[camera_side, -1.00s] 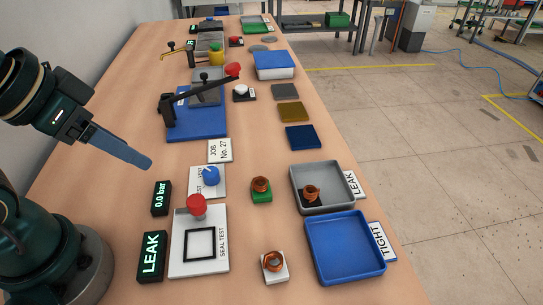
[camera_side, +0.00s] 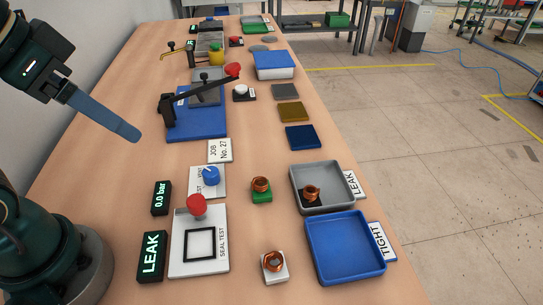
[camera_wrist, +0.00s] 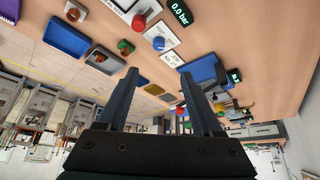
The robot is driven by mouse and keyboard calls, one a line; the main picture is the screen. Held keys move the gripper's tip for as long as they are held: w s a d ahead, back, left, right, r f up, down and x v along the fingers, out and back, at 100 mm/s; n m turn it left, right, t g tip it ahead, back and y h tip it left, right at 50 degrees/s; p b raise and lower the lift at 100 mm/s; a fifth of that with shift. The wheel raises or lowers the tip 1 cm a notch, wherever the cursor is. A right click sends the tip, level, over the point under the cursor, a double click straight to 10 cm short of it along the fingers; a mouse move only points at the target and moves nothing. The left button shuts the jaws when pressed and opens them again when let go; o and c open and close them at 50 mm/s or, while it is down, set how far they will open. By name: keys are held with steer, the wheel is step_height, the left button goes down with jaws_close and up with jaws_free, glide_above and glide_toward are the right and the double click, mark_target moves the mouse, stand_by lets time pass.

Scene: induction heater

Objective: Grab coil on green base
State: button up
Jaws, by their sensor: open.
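A copper coil (camera_side: 260,184) sits on a small green base (camera_side: 262,197) in the middle of the table, left of the grey tray. The green base with the coil also shows at the upper left of the wrist view (camera_wrist: 125,46). My gripper (camera_side: 136,137) is at the left, high above the table and well apart from the coil. In the wrist view my gripper (camera_wrist: 160,85) shows two spread fingers with nothing between them.
A grey LEAK tray (camera_side: 345,205) holds another coil (camera_side: 312,192). A blue TIGHT tray (camera_side: 347,272) looks empty. A third coil (camera_side: 273,261) sits on a white base. The seal test plate (camera_side: 187,262) with its red knob and a blue-knobbed plate (camera_side: 222,190) stand left of the green base.

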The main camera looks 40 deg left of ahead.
steer(key=w+d+r+n+t+h, duration=0.3)
steer(key=w+d+r+n+t, duration=0.15)
steer(key=w+d+r, duration=0.35)
steer(key=w+d+r+n+t+h, duration=0.4)
steer(key=w+d+r+n, duration=0.15)
steer(key=w+r, duration=0.5)
steer(key=w+d+r+n+t+y, duration=0.1)
steer(key=w+r+n+t, duration=0.2)
steer(key=w+r+n, duration=0.3)
steer(key=n+g+y, duration=1.1)
steer(key=n+y, duration=0.7)
steer(key=n, duration=1.4)
glide_above(264, 186)
step_height(264, 186, down, 25)
steer(key=shift+t, duration=0.25)
steer(key=f, duration=1.8)
steer(key=shift+s+d+f, duration=0.1)
steer(key=shift+s+d, duration=0.05)
steer(key=shift+d, duration=0.05)
steer(key=shift+a+f, duration=0.15)
steer(key=shift+f, duration=0.3)
steer(key=shift+x, duration=2.4)
